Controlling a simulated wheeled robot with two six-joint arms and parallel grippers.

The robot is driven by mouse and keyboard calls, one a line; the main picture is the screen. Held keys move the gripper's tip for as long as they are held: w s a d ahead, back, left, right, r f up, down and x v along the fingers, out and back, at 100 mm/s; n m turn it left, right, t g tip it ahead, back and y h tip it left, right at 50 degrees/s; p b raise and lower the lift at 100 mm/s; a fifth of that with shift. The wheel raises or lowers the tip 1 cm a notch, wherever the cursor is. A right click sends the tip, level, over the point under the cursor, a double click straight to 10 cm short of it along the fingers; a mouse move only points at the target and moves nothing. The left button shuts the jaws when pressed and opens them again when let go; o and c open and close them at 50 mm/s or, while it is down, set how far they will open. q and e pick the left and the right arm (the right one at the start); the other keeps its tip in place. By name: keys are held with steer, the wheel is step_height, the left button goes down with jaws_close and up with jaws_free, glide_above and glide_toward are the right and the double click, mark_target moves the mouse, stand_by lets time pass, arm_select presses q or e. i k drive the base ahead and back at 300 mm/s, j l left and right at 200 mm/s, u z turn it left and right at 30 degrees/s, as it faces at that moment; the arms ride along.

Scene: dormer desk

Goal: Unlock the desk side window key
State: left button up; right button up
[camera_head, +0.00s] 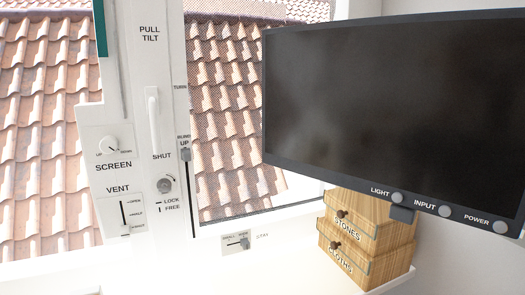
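The window lock (165,184) is a round grey key knob on the white window frame, left of centre in the head view. The words LOCK and FREE stand just below it, each with a small mark. Which mark the key points to is too small to tell. The white window handle (153,116) hangs upright above the lock, between the labels PULL TILT and SHUT. Neither gripper shows in this view.
Left of the lock are the SCREEN knob (108,146) and VENT slider (124,213). A grey slider (186,155) runs on a dark track to its right. A STAY slider (244,243) is lower. A dark monitor (390,110) and wooden drawers (372,236) fill the right.

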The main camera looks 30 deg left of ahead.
mark_target(165, 189)
steer(key=k+j+u, duration=0.1)
steer(key=u, duration=0.3)
steer(key=k+j+u, duration=0.1)
steer(key=u, duration=0.25)
steer(key=j+u, duration=0.4)
steer(key=k+l, duration=0.05)
steer(key=l, duration=0.05)
